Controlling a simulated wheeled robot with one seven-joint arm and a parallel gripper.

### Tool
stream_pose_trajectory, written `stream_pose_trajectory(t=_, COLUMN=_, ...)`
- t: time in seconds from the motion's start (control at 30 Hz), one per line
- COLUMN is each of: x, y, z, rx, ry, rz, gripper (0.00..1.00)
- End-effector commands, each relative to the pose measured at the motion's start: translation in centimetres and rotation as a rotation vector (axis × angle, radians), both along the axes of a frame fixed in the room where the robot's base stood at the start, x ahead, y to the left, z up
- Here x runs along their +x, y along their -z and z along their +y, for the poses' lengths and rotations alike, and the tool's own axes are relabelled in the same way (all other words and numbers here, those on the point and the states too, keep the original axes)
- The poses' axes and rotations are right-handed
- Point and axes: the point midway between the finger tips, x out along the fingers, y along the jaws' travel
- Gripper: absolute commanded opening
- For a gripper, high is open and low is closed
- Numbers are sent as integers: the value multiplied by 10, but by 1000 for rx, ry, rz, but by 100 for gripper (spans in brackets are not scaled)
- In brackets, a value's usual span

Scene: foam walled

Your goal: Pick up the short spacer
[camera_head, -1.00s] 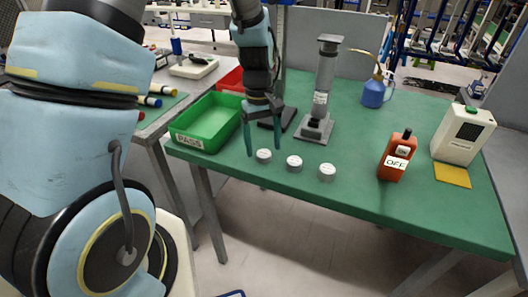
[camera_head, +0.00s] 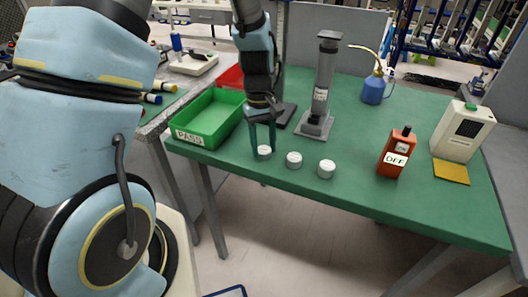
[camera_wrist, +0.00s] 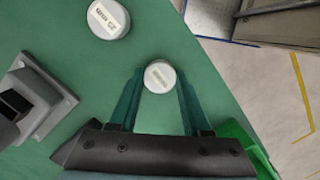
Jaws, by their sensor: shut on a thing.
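Three white round spacers stand in a row along the front of the green table: a left one (camera_head: 264,153), a middle one (camera_head: 294,160) and a right one (camera_head: 326,169). My gripper (camera_head: 262,148) points down at the left spacer, with its teal fingers shut on the spacer's two sides. In the wrist view the held spacer (camera_wrist: 160,76) sits between the fingertips, its label too small to read. Another spacer (camera_wrist: 108,19) lies apart at the upper left there. The held spacer appears to be still at table level.
A green PASS tray (camera_head: 205,125) is left of my gripper. A grey gauge stand (camera_head: 315,125) is behind the spacers. An orange OFF device (camera_head: 397,155), a blue oil can (camera_head: 374,90) and a beige box (camera_head: 462,132) stand to the right. The table's front edge is close.

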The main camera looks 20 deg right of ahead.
Motion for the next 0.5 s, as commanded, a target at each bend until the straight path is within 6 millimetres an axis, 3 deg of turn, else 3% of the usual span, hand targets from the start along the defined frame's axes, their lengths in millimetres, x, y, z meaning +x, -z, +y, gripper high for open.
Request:
stream_pose_trajectory(t=0.17, x=0, y=0, z=0, rx=0, ry=0, rz=0, gripper=0)
stream_pose_trajectory(t=0.5, x=0, y=-3, z=0, rx=-1, ry=0, rz=-1, gripper=0)
